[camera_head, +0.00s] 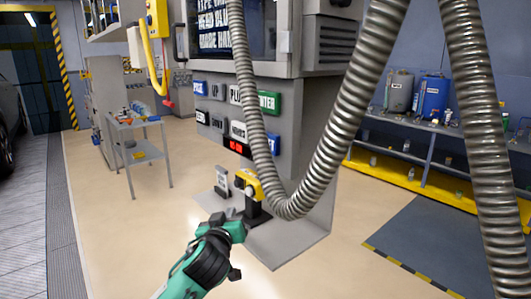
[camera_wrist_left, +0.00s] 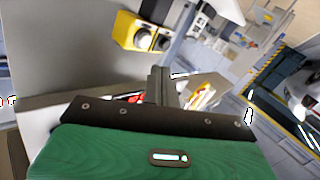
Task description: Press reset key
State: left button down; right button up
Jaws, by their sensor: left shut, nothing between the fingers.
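A grey machine (camera_head: 285,90) carries two rows of keys on its lower front. These include a left blue key (camera_head: 199,87), a green ENTER key (camera_head: 269,101) and a partly hidden blue key (camera_head: 273,143) at the lower right. A hose covers part of the rows, and I cannot tell for sure which key reads reset. My left gripper (camera_head: 228,216) is low in front of the machine, below and apart from the keys. Its fingers are together and empty; they also show in the left wrist view (camera_wrist_left: 162,85). My right gripper is not in view.
A thick corrugated hose (camera_head: 290,205) hangs in front of the panel. A yellow and black device (camera_head: 247,184) stands just beyond my left gripper, also seen in the wrist view (camera_wrist_left: 138,32). A cart (camera_head: 138,122) stands left.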

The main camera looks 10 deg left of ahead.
pick_arm(q)
jog(key=s+r+n+t, duration=0.1)
jog(key=s+r+t, duration=0.1)
jog(key=r, duration=0.7)
jog(key=s+d+r+n+t, duration=0.1)
jog(key=s+r+t, duration=0.1)
jog(key=s+r, duration=0.3)
notch_tip(320, 180, up, 4)
jog(key=shift+d+r, duration=0.25)
jog(key=shift+w+d, duration=0.1)
jog(key=shift+w, duration=0.1)
send_near(258, 136)
jog(key=w+a+r, duration=0.1)
jog(key=w, duration=0.2)
jog(key=shift+w+d, duration=0.35)
jog(key=shift+w, duration=0.1)
jog(key=shift+r, duration=0.1)
dwell(0.6)
